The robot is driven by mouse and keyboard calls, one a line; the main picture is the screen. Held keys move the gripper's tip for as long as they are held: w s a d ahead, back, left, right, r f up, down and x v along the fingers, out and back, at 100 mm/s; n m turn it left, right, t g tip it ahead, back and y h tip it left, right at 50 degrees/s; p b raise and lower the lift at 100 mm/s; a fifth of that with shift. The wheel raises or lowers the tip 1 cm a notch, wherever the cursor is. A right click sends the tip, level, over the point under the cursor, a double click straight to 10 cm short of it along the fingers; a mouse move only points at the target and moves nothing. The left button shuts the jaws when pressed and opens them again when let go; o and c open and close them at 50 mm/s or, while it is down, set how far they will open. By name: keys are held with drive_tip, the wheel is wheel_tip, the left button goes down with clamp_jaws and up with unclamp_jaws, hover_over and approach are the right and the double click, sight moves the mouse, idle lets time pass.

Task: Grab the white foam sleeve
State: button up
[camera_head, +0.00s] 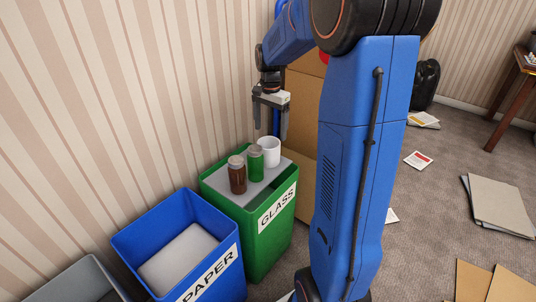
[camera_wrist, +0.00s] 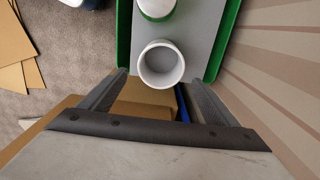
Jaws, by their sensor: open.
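The white foam sleeve (camera_head: 268,152) is a short, white, round hollow piece. It stands upright on the grey top of the green GLASS bin, at the end nearest the cardboard boxes. In the wrist view the sleeve (camera_wrist: 149,80) shows its open round mouth, centred between the fingertips and just beyond them. My gripper (camera_head: 270,131) is open and empty, pointing down above the sleeve. It also shows in the wrist view (camera_wrist: 157,77), with one finger on each side. I see no contact with the sleeve.
A green jar (camera_head: 256,166) and a brown jar (camera_head: 237,178) stand beside the sleeve on the GLASS bin (camera_head: 265,245). A blue PAPER bin (camera_head: 225,258) stands in front. Cardboard boxes (camera_head: 303,105) are behind, and the striped wall (camera_head: 120,110) is close on the left.

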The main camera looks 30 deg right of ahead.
sight(269, 152)
wheel_tip(269, 152, down, 6)
drive_tip(key=shift+r, duration=0.15)
drive_tip(key=shift+s+a+f, duration=0.1)
drive_tip(key=shift+a+f, duration=0.1)
drive_tip(key=shift+f, duration=1.2)
drive_tip(key=shift+a+f, duration=0.15)
drive_tip(key=shift+f, duration=1.2)
drive_tip(key=shift+c, duration=0.6)
drive_tip(key=c, duration=1)
